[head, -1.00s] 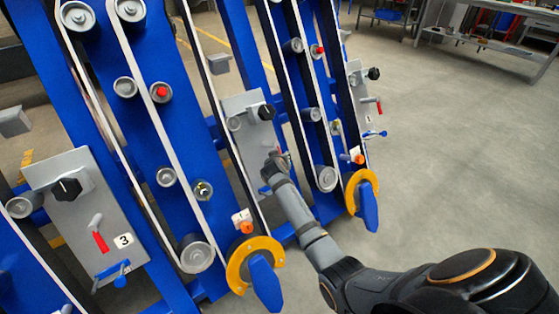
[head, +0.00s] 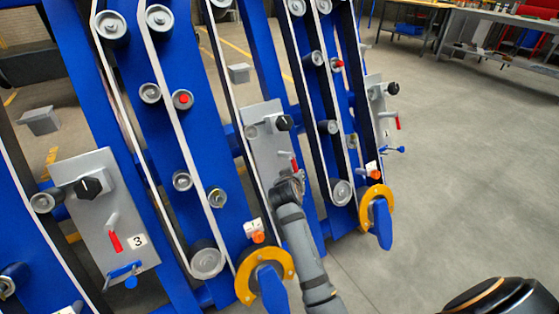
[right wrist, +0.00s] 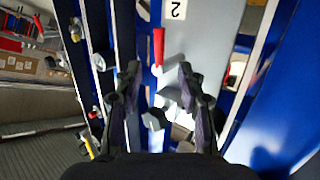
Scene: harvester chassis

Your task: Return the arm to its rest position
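My right arm comes in from the lower right in the head view. Its gripper (head: 288,188) is in front of the lower part of the middle grey plate (head: 264,140). In the right wrist view the two dark fingers of the gripper (right wrist: 159,85) stand apart with nothing clamped between them. The plate, marked 2, shows beyond them (right wrist: 200,50). A red-handled lever (right wrist: 159,48) lies just past the fingertips; its red handle also shows above the gripper in the head view (head: 295,164). The gripper hides the lower part of this plate. My left gripper is not in view.
Blue frame uprights with belts and rollers stand close in front. Plate 3 (head: 100,205), with a black knob and red lever, is at left; another plate (head: 380,112) is at right. Yellow ring guards (head: 247,284) stick out low. Open floor (head: 450,160) lies right; workbenches (head: 490,35) stand behind.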

